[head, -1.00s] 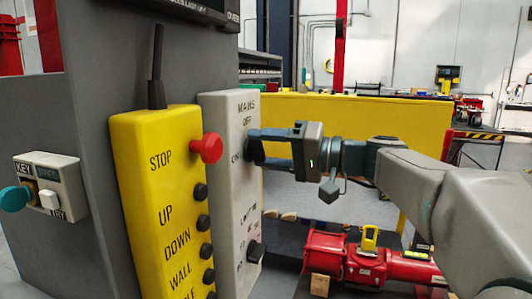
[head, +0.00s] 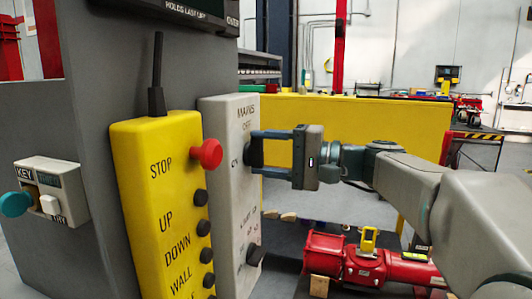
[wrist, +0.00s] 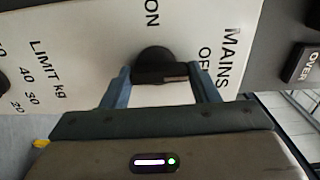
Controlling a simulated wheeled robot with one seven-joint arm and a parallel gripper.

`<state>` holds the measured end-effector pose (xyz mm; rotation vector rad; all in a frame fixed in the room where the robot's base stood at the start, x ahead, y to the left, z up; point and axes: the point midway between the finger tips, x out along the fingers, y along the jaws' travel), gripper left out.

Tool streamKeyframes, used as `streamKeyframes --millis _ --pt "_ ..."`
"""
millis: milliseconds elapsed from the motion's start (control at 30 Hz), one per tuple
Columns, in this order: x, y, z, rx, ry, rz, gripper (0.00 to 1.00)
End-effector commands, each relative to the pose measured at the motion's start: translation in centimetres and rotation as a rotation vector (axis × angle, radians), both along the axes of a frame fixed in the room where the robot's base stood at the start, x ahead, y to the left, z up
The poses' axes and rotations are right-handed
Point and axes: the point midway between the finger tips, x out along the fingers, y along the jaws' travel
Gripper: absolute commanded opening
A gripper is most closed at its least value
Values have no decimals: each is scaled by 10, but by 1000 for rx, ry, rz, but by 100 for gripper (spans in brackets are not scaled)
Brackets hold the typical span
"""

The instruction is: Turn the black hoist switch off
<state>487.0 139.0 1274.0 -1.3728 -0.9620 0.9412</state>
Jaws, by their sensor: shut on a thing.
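The black mains switch (wrist: 155,65) is a round knob with a raised bar on the white panel (head: 222,115). In the wrist view, ON is printed above the knob and OFF to its right, towards MAINS. The bar lies roughly sideways in that view, and its right end has a lighter edge on the OFF side. My gripper (head: 251,150) is shut on this knob, one finger at each end of the bar. In the head view the fingers sit one above the other and partly cover the knob.
A yellow pendant (head: 160,215) with a red stop button (head: 206,153) and several black buttons stands close left of the panel. A lower black knob (head: 256,255) is on the same panel. A key box (head: 62,185) is farther left. Red machinery (head: 340,258) lies behind at right.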

Motion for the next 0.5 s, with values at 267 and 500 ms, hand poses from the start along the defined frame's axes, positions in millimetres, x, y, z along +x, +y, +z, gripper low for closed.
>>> streamKeyframes --millis 267,500 --pt "0 0 0 1 0 -1 32" --pt "0 0 0 0 -1 -1 76"
